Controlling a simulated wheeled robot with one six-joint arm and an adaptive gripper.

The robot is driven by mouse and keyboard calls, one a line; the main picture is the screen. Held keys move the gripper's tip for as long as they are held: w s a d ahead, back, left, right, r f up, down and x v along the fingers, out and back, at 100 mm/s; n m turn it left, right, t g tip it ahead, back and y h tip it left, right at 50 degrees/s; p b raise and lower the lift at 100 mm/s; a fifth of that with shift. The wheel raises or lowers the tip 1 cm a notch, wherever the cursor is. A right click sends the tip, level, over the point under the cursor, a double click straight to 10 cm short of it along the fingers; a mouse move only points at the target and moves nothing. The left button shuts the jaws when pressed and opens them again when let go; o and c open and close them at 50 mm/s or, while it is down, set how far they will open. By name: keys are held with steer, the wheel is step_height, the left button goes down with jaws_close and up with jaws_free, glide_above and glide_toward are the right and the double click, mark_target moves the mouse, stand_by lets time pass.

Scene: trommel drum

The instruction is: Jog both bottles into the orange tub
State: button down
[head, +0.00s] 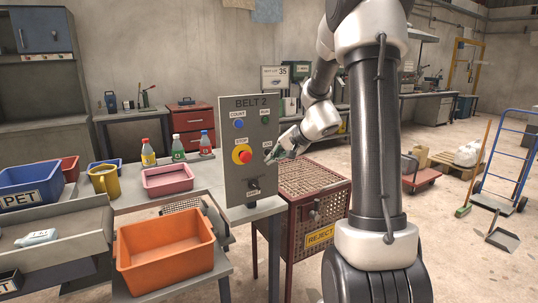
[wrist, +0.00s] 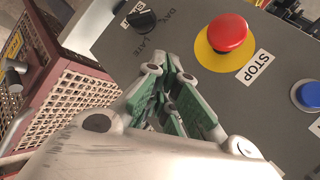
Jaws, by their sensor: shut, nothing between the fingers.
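A pale bottle with a blue part (head: 36,237) lies on its side on the grey belt trough (head: 75,222) at the left. I cannot make out a second lying bottle. The orange tub (head: 170,272) stands in front of the trough's right end and looks empty. The BELT 2 panel (head: 236,110) carries a red STOP button (head: 242,154), a blue COUNT button (head: 239,124) and a black knob (head: 253,186). My gripper (head: 268,157) is shut and empty at the panel's right side, partly hiding its controls. In the wrist view its green-padded fingers (wrist: 172,72) point at the panel face; contact cannot be told.
Several small bottles (head: 178,149) stand behind a pink tray (head: 167,180) and a yellow mug (head: 105,181). A blue PET bin (head: 30,186) is at the left. A rusty mesh REJECT cage (head: 312,215) stands right of the panel.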

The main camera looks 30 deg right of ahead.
steer(key=shift+w, duration=0.2)
steer(key=shift+w, duration=0.25)
